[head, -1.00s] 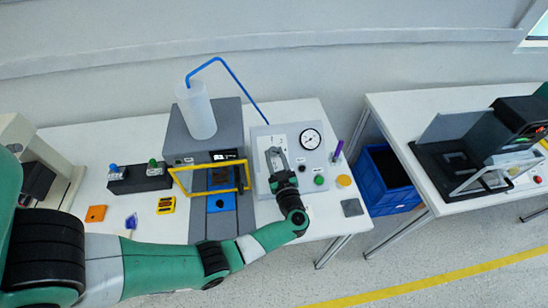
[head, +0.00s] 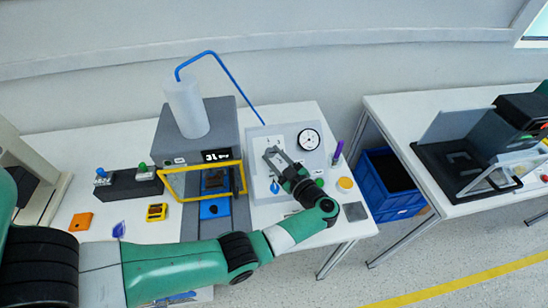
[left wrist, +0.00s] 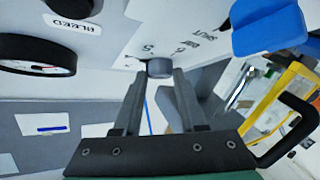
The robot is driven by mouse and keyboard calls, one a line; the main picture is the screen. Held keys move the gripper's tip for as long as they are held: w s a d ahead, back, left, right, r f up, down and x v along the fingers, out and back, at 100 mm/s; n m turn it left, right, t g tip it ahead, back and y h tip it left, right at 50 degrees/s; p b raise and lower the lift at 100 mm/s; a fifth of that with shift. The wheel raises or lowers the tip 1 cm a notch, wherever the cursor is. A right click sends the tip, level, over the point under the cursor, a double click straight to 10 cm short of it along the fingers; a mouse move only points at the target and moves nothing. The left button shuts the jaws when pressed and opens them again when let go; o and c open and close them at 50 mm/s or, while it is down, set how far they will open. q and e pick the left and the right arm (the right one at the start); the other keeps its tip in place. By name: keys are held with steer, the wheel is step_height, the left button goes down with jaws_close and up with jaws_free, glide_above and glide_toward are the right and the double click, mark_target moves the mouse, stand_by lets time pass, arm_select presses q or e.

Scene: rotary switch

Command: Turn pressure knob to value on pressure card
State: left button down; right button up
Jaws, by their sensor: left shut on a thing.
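The light grey control panel (head: 262,140) stands on the white table, with a round white gauge (head: 308,139) at its upper right. My left gripper (head: 276,156) reaches the panel from the lower right, left of and below the gauge. In the left wrist view, the gripper (left wrist: 158,82) has its two fingers on either side of a small grey knob (left wrist: 159,68), shut on it. Printed numbers, including 5 and 6, lie around this knob. The gauge shows edge-on in the wrist view; its needle cannot be read. A small black-and-white display or card (head: 216,156) appears to read 31. My right gripper is not in view.
A blue handle (left wrist: 268,28) near a SHUT label is close to the gripper. A black knob (left wrist: 70,6) is labelled BLEED. A yellow-framed guard (head: 200,182) stands left of the panel. A purple marker (head: 338,150) and yellow button (head: 345,184) are on the right.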

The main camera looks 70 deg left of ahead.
arm_select(q)
steer(key=shift+c, duration=2.3)
jaws_free()
steer(key=shift+d, duration=0.1)
steer(key=w+d, duration=0.2)
steer(key=d, duration=0.9)
steer(key=shift+d+r, duration=0.15)
steer(key=shift+r, duration=0.2)
